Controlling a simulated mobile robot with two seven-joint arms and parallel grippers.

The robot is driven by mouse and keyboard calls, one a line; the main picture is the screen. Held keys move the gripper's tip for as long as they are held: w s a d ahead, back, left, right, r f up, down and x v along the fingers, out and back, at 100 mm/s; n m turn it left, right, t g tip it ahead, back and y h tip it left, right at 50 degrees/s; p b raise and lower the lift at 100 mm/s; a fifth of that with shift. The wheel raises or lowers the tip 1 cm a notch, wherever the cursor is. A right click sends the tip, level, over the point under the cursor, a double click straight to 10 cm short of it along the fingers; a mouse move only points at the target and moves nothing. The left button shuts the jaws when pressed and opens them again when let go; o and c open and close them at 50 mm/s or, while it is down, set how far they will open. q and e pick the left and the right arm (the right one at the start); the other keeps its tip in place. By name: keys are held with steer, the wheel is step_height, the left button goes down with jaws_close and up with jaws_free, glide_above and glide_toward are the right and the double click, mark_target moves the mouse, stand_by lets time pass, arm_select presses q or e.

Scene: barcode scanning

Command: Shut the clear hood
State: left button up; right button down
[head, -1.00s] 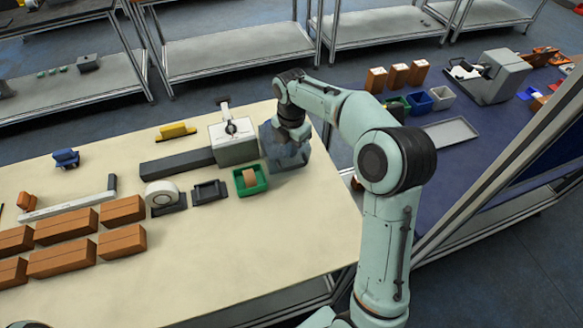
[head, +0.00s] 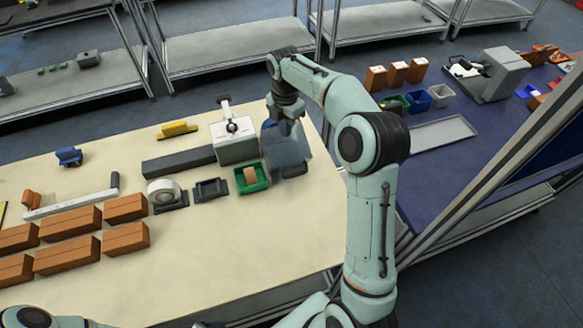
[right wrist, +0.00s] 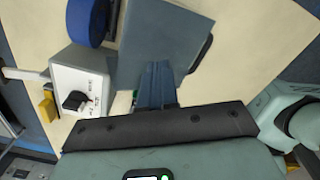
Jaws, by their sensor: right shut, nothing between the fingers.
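The hood shows as a blue-grey, slightly see-through block (head: 288,158) at the right end of the table, beside the white box with a lever (head: 235,145). In the right wrist view it seems to be the flat blue-grey panel (right wrist: 160,35) with a dark handle on its right edge. My right gripper (head: 290,125) is over the hood's upper part, pointing down. In the right wrist view its fingers (right wrist: 158,75) are together and empty, overlapping the panel; I cannot tell whether they touch it. The hood's hinge and how far it stands open are unclear. My left gripper is out of view.
A green tray with a brown roll (head: 251,178) stands close to the hood's left. A dark frame (head: 210,190), a white tape roll (head: 164,194) and several brown boxes (head: 68,253) lie further left. The table's front middle is clear.

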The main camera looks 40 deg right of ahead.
steer(key=shift+w+d+r, duration=0.15)
steer(key=shift+w+r, duration=0.05)
steer(key=shift+w, duration=0.35)
steer(key=shift+w+d+r, duration=0.2)
steer(key=shift+w, duration=0.4)
steer(key=shift+w+d+r, duration=0.15)
steer(key=shift+w+r, duration=0.05)
steer(key=shift+w, duration=0.35)
steer(key=w, duration=0.1)
steer(key=w+d, duration=0.1)
steer(key=shift+w+r, duration=0.15)
steer(key=shift+w, duration=0.25)
